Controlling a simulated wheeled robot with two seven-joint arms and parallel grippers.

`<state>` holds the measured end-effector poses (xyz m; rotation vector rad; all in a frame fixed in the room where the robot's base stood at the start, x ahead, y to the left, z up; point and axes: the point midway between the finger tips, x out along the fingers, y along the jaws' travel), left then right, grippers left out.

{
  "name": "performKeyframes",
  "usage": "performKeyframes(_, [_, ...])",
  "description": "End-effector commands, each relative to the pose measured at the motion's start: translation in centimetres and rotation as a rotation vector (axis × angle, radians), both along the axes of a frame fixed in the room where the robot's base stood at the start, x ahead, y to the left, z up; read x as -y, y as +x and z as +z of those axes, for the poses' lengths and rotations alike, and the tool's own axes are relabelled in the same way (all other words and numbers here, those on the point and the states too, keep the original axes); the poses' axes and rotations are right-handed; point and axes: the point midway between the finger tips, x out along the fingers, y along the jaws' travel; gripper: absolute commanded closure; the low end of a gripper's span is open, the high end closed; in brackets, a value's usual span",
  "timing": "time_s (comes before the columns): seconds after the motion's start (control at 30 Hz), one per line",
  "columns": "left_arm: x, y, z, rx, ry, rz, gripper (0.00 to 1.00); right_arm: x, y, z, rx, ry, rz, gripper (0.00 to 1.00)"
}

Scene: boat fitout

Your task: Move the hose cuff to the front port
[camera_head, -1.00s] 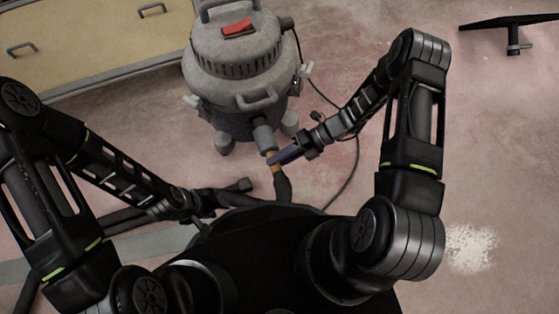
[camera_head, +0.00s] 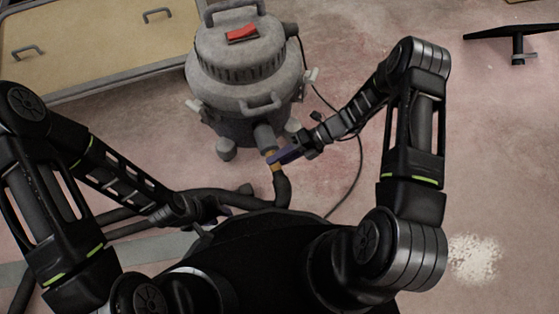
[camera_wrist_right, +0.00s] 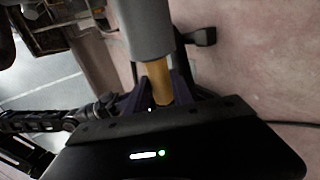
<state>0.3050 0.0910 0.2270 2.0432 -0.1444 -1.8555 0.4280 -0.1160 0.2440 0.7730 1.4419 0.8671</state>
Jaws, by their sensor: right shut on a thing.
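The grey shop vacuum (camera_head: 240,75) stands on the floor, with its front port (camera_head: 264,137) as a grey stub pointing toward me. The yellow-orange hose cuff (camera_head: 277,167) is at the mouth of this port, on the end of the dark hose (camera_head: 283,190). My right gripper (camera_head: 274,158) has its purple fingers shut on the cuff. In the right wrist view the cuff (camera_wrist_right: 159,82) lines up with the grey port (camera_wrist_right: 146,30), whose rim meets or hides its far end; how deep it sits is unclear. My left gripper (camera_head: 190,210) is low beside the hose, its fingers indistinct.
A wooden-fronted cabinet (camera_head: 90,45) with dark handles stands at the back left. A thin black cable (camera_head: 357,165) curves over the floor right of the vacuum. A dark stand (camera_head: 517,45) is at the far right. The floor at right is mostly clear.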

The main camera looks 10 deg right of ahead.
Motion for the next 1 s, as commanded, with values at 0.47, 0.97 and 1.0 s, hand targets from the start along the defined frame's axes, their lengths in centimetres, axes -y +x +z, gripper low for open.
performKeyframes(0.47, [0.0, 0.0, -0.7, 0.0, 0.0, 0.0, 0.64, -0.1, 1.2, -0.1, 0.001, 0.0, 0.0, 1.0])
performKeyframes(0.97, [0.0, 0.0, -0.9, 0.0, 0.0, 0.0, 0.64, -0.1, 2.4, 0.2, 0.01, -0.002, -0.007, 1.0])
performKeyframes(1.0, [0.0, 0.0, -0.9, 0.0, 0.0, 0.0, 0.64, -0.1, 2.4, 0.2, 0.01, -0.002, -0.007, 1.0])
